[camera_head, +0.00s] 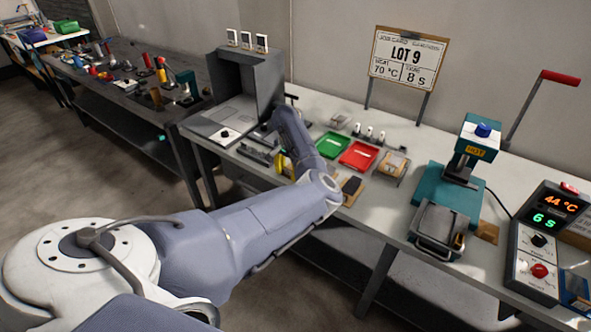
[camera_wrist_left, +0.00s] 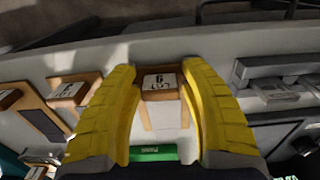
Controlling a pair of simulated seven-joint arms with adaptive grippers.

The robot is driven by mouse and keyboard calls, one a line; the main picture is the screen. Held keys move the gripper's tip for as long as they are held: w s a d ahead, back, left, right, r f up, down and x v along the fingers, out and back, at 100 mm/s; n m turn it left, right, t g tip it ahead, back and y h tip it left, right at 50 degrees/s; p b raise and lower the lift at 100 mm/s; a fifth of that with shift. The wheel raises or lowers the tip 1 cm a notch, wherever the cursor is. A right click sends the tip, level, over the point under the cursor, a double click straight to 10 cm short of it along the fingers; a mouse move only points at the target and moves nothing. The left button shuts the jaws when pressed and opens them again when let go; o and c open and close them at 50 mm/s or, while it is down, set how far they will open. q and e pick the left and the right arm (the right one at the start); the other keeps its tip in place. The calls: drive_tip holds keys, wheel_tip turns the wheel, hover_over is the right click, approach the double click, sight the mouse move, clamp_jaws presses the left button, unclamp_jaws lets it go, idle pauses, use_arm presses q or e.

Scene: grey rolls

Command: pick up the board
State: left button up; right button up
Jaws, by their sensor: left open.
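In the left wrist view, a small tan board (camera_wrist_left: 189,124) with a white face lies between the yellow fingers of my left gripper (camera_wrist_left: 162,82). A wooden block (camera_wrist_left: 160,94) with a white printed label sits at its far end. The fingers are open, one on each side; I cannot tell whether they touch it. Another wooden board with a dark pad (camera_wrist_left: 43,113) lies to the left; it also shows in the head view (camera_head: 351,186). In the head view my left arm hides most of the gripper and the board between its fingers. My right gripper is not in view.
A green tray (camera_head: 333,145) and a red tray (camera_head: 358,155) lie behind the gripper. A teal press (camera_head: 448,191) and a control box (camera_head: 539,245) stand to the right. A grey hooded box (camera_head: 247,84) stands at left. A LOT 9 sign (camera_head: 407,58) stands at the back.

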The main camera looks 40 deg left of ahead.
use_arm(q)
clamp_jaws()
drive_tip(key=shift+r, duration=0.1)
idle(0.6)
